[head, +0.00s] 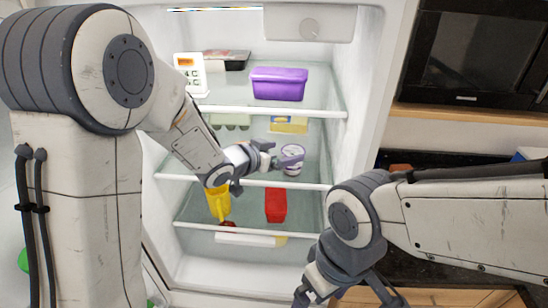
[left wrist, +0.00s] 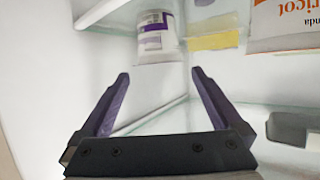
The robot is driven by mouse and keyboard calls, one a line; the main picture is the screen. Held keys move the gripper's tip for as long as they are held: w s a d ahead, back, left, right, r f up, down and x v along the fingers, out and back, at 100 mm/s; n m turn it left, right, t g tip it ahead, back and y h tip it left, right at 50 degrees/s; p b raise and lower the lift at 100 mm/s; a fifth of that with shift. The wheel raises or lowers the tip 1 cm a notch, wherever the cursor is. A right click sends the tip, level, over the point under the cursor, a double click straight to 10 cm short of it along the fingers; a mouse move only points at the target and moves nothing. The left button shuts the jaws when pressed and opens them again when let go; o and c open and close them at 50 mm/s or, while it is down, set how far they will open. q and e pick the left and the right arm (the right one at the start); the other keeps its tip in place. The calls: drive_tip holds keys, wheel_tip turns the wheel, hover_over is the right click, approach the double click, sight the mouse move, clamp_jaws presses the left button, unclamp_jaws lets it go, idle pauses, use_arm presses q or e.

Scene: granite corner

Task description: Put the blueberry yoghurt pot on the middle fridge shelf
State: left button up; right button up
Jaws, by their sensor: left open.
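A white pot with a purple band (head: 293,160), the likely blueberry yoghurt pot, stands on the middle glass shelf (head: 310,186) of the fridge. Its label is not readable. It also shows in the left wrist view (left wrist: 158,40), beyond the fingertips. My left gripper (head: 284,157) reaches into the fridge at that shelf, beside and in front of the pot. Its fingers (left wrist: 157,85) are apart with nothing between them, and the pot is clear of them. My right gripper (head: 345,292) is low at the front, its fingertips cut off by the picture's edge.
A carton with upside-down apricot lettering (left wrist: 285,25) is near the pot. A yellow pack (head: 289,125) and an egg box are behind. Above is a purple tub (head: 279,84); below are a yellow jug (head: 218,202) and red box (head: 276,205). Shelf edges lie close.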

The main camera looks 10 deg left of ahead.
sight(299, 147)
use_arm(q)
drive_tip(key=v, duration=0.3)
drive_tip(key=shift+s+a+r, duration=0.15)
drive_tip(key=shift+s, duration=0.05)
drive_tip(key=p+x, duration=0.2)
drive_tip(key=x, duration=0.9)
drive_tip(key=shift+w+p, duration=0.2)
drive_tip(key=shift+p, duration=0.1)
drive_tip(key=shift+w+d+f+b, duration=0.25)
drive_tip(key=shift+d+f+b, duration=0.1)
drive_tip(key=shift+f, duration=0.25)
drive_tip(key=shift+r, duration=0.6)
drive_tip(key=shift+a+r, duration=0.1)
drive_tip(key=shift+r, duration=0.35)
drive_tip(key=shift+f, duration=0.1)
